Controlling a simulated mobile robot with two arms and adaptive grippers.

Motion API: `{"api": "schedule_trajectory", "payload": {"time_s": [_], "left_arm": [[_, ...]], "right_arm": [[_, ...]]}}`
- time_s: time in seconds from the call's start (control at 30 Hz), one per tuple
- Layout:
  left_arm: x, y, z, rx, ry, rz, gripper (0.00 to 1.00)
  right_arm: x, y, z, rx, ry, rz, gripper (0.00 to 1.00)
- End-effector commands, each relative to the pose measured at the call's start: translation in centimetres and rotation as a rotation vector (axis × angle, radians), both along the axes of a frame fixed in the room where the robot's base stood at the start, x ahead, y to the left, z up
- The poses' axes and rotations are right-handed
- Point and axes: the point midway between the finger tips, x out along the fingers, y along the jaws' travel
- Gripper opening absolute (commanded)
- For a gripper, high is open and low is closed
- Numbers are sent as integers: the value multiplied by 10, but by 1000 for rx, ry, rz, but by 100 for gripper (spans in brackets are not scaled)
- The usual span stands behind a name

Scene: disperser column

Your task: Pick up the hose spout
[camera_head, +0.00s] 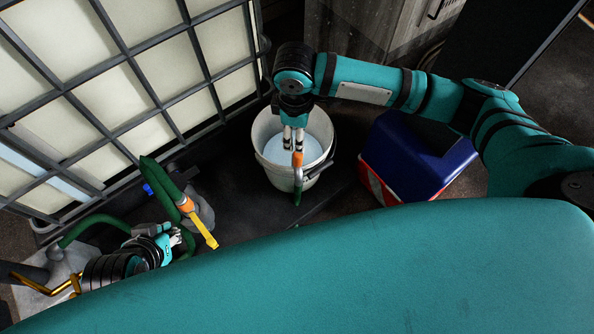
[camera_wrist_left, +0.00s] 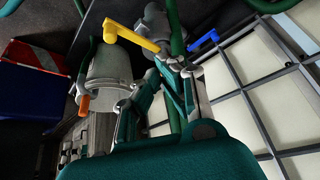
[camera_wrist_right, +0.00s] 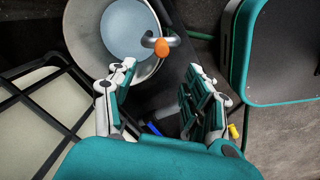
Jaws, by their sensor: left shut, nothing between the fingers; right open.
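The hose spout, a bent grey metal tube with an orange part (camera_head: 297,160), hooks over the rim of a white bucket (camera_head: 276,178), with a green hose end below it outside. In the right wrist view the orange part (camera_wrist_right: 163,46) lies just beyond and between the open fingertips of my right gripper (camera_wrist_right: 163,72). In the head view this gripper (camera_head: 293,140) points down over the bucket, and whether it touches the spout is unclear. My left gripper (camera_head: 176,238) is shut and empty beside a valve with a yellow handle (camera_head: 202,224). The spout's orange part also shows in the left wrist view (camera_wrist_left: 84,104).
A caged white tank (camera_head: 130,75) stands at the left and back. A blue, white and red cooler (camera_head: 425,155) stands right of the bucket. Green hose (camera_head: 95,222) runs near the valve by my left gripper. Dark floor lies between valve and bucket.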

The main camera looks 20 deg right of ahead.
Motion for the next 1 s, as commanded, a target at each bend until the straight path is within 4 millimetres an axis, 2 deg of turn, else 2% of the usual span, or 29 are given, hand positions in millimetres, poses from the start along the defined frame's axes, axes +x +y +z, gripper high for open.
{"api": "schedule_trajectory", "payload": {"time_s": [0.1, 0.27, 0.5, 0.73, 1.0], "left_arm": [[24, -8, 7, -26, -121, -10, 0], [53, -18, 25, -62, -287, -22, 0], [88, -33, 60, -122, -546, -41, 0], [109, -44, 98, -174, -773, -54, 0], [115, -48, 118, -199, -878, -61, 0]], "right_arm": [[1, -1, -15, 0, -1, 0, 52], [2, -1, -33, -1, -2, -1, 52], [4, -2, -60, 0, -1, 0, 52], [6, -2, -81, 2, -3, 0, 52], [6, -3, -90, 1, -3, 1, 52]]}}
